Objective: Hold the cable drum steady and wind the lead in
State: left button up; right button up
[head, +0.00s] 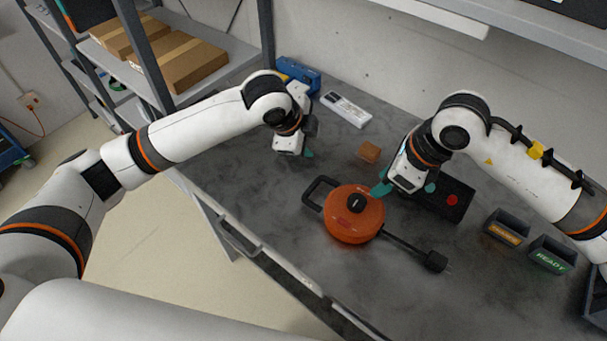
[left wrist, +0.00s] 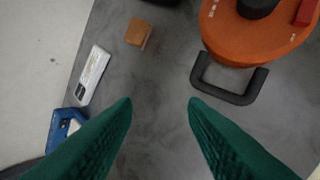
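The orange cable drum (head: 352,214) lies on the grey table, with a black knob on top and a black loop handle (head: 318,192) on its left. A black lead (head: 405,245) runs out to the right and ends in a plug (head: 436,262). In the left wrist view the drum (left wrist: 250,38) and its handle (left wrist: 229,86) are at the upper right. My left gripper (left wrist: 160,102) is open and empty, above the table and short of the handle. My right gripper (head: 400,190) is beside the drum's upper right edge; its fingers are partly hidden.
A small brown block (head: 370,152), a white labelled box (head: 346,109) and a blue object (head: 300,75) lie toward the back. A dark panel with a red button (head: 452,199) is behind my right gripper. Two dark bins (head: 506,228) (head: 552,255) stand at the right.

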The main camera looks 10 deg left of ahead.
aim_at(309, 203)
pick_arm(q)
jog(key=s+d+m+g+y, duration=0.2)
jog(key=s+m+g, duration=0.15)
jog(key=s, duration=0.65)
jog(key=shift+m+t, duration=0.25)
jog(key=f, duration=0.3)
jog(key=w+f, duration=0.1)
jog(key=f, duration=0.3)
jog(key=w+f, duration=0.1)
jog(key=f, duration=0.3)
jog(key=shift+d+f, duration=0.2)
grip_shut()
